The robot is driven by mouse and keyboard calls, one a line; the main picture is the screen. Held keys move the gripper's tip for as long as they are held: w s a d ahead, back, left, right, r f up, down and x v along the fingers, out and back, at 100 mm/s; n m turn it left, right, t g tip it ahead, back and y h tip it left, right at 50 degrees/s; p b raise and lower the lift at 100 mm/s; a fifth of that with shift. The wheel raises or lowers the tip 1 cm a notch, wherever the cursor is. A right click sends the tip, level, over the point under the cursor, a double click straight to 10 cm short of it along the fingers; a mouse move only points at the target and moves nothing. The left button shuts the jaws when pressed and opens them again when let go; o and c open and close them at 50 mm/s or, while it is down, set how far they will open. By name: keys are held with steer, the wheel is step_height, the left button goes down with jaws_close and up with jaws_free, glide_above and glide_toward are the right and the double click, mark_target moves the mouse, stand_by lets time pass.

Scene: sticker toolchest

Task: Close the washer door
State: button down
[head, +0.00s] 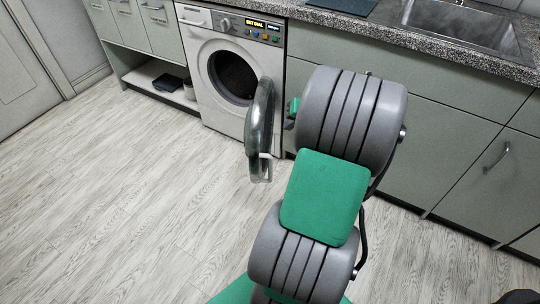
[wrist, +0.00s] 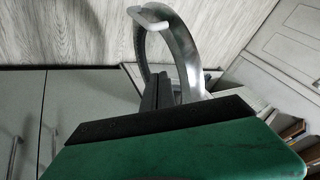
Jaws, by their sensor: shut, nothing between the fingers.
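The washer (head: 212,62) is a white front loader under the counter in the head view, with its dark round opening (head: 234,76) uncovered. Its round door (head: 259,125) is swung open and seen nearly edge-on, with a pale handle (head: 262,168) on its outer edge. In the wrist view, the door's curved rim (wrist: 188,45) and handle (wrist: 150,14) show just beyond my gripper (wrist: 160,90). My gripper's dark fingers are together and empty, pointing at the door. In the head view, the fingers are hidden on the door's right side. I cannot tell whether they touch it.
Grey-green cabinets (head: 420,110) and a speckled counter (head: 420,32) with a sink (head: 458,25) run to the right of the washer. An open low shelf (head: 150,75) with a dark tray (head: 168,83) is to its left. The wooden floor (head: 110,180) in front is clear.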

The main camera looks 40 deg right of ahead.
steer(key=w+a+b+x, duration=0.1)
steer(key=b+x, duration=0.2)
steer(key=x, duration=0.9)
steer(key=shift+b, duration=0.4)
steer(key=shift+w+r, duration=0.15)
